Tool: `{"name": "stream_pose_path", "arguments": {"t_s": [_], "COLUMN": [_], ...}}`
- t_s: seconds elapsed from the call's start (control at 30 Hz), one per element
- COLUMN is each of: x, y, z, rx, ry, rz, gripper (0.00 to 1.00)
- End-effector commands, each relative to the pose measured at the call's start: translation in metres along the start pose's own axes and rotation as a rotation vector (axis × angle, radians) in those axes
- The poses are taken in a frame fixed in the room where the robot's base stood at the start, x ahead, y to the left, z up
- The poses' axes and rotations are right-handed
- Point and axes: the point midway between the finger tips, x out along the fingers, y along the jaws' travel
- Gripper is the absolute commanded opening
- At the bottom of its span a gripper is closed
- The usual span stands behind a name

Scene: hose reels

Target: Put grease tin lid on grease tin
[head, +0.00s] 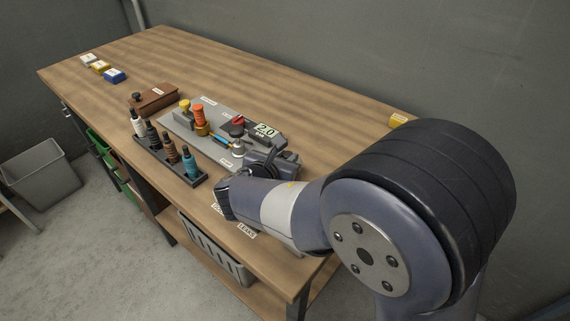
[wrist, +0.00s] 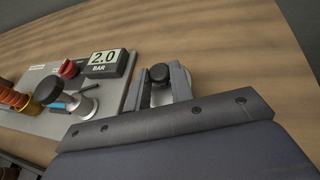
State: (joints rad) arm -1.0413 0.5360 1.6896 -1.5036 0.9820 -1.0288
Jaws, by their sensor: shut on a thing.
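My gripper (wrist: 158,88) is shut on a small piece with a round black knob (wrist: 158,73), which I take to be the grease tin lid. A pale grey round part shows between the fingers below the knob; I cannot tell whether it is the lid's plate or the tin. In the head view my gripper (head: 262,172) is over the near right end of the grey panel, and my wrist mostly hides the held piece. I cannot pick out the grease tin for certain in either view.
The grey panel (wrist: 35,122) bears a gauge reading 2.0 (wrist: 104,61), a red knob (wrist: 69,69), a silver fitting (wrist: 84,104) and orange parts. A rack of bottles (head: 180,168) and a brown box (head: 154,101) stand left of it. The far bench top (head: 200,65) is mostly clear.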

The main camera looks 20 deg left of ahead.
Motion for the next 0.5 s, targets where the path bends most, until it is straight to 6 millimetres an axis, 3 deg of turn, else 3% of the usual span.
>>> {"name": "stream_pose_path", "arguments": {"t_s": [0.13, 0.5], "x": [0.007, 0.009], "y": [0.0, 0.0], "z": [-0.016, -0.02], "rx": [-0.002, 0.0], "ry": [0.001, 0.0], "rz": [0.0, 0.001], "gripper": [0.0, 0.0]}}
